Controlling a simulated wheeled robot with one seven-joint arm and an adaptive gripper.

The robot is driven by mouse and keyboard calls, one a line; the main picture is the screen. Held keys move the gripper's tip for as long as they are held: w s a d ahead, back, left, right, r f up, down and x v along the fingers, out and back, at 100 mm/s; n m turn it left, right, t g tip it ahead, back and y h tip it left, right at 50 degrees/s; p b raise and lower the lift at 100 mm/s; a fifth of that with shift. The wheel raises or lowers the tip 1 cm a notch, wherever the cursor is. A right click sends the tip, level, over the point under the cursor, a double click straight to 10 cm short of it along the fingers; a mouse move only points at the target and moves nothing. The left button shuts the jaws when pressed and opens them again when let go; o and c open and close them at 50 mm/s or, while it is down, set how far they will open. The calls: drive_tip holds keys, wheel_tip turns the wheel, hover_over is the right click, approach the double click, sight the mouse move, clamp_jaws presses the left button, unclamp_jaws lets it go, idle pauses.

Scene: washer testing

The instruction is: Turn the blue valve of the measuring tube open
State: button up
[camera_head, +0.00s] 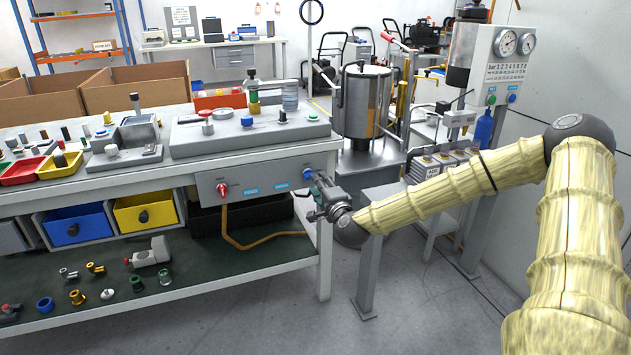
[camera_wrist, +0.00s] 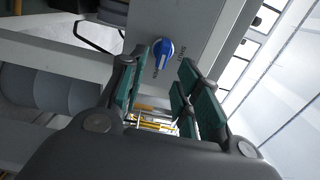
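The blue valve (camera_head: 308,173) is a small knob on the front right of the grey panel under the workbench top. It also shows in the wrist view (camera_wrist: 162,54) as a blue knob with a white stripe, close ahead of the fingers. My gripper (camera_head: 318,183) is just in front of it, reaching in from the right. In the wrist view my gripper (camera_wrist: 165,88) is open, its green-padded fingers spread. No measuring tube is clearly identifiable.
A red valve (camera_head: 222,188) sits left on the same panel (camera_head: 265,182). An orange hose (camera_head: 240,243) hangs below it. A steel tank (camera_head: 363,105) stands behind my gripper. The lower shelf (camera_head: 200,285) holds several fittings. Floor in front is free.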

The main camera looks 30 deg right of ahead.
drive_tip(key=v, duration=0.7)
drive_tip(key=shift+s+a, duration=0.1)
drive_tip(key=shift+s, duration=0.05)
idle(0.4)
drive_tip(key=s+a+f+n+g+y, duration=0.35)
drive_tip(key=s+a+f+n, duration=0.25)
drive_tip(key=a+f, duration=0.55)
drive_tip(key=s+a+f+n+g+y, duration=0.2)
drive_tip(key=s+a+f+n+g, duration=0.5)
drive_tip(key=f, duration=0.7)
drive_tip(key=s+a+f+n+g, duration=0.25)
drive_tip(key=s+f, duration=0.25)
drive_tip(key=s, duration=0.4)
drive_tip(key=s+a+f+n+g+h, duration=0.1)
drive_tip(key=s+a+f+n+g, duration=0.15)
drive_tip(key=s+f, duration=0.45)
drive_tip(key=s+a+f+n+g, duration=0.2)
drive_tip(key=s+a+f, duration=0.1)
drive_tip(key=s, duration=0.8)
wheel_tip(320, 180, up, 28)
drive_tip(key=p, duration=2.7)
drive_tip(key=shift+s+p, duration=0.25)
drive_tip(key=shift+p, duration=0.05)
